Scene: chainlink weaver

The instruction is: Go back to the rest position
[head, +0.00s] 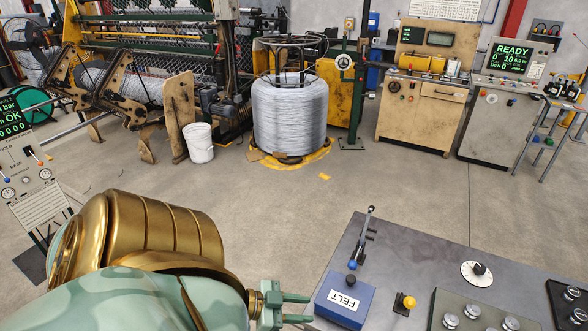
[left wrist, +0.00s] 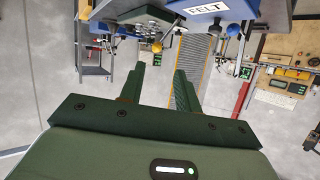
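My left gripper (head: 297,308) shows at the bottom middle of the head view, beside the near left corner of the grey bench. Its two green fingers are apart with nothing between them. In the left wrist view the same gripper (left wrist: 160,85) has its fingers spread, with only floor and distant things beyond them. My left arm, gold and pale green, fills the lower left of the head view. My right gripper is in neither view.
The grey bench (head: 391,243) carries a blue FELT box (head: 343,300), a lever (head: 363,237), a yellow knob (head: 405,303) and a dial (head: 478,272). A control panel (head: 33,182) stands at left. A wire coil (head: 290,112) and white bucket (head: 199,143) stand behind. Open floor lies between.

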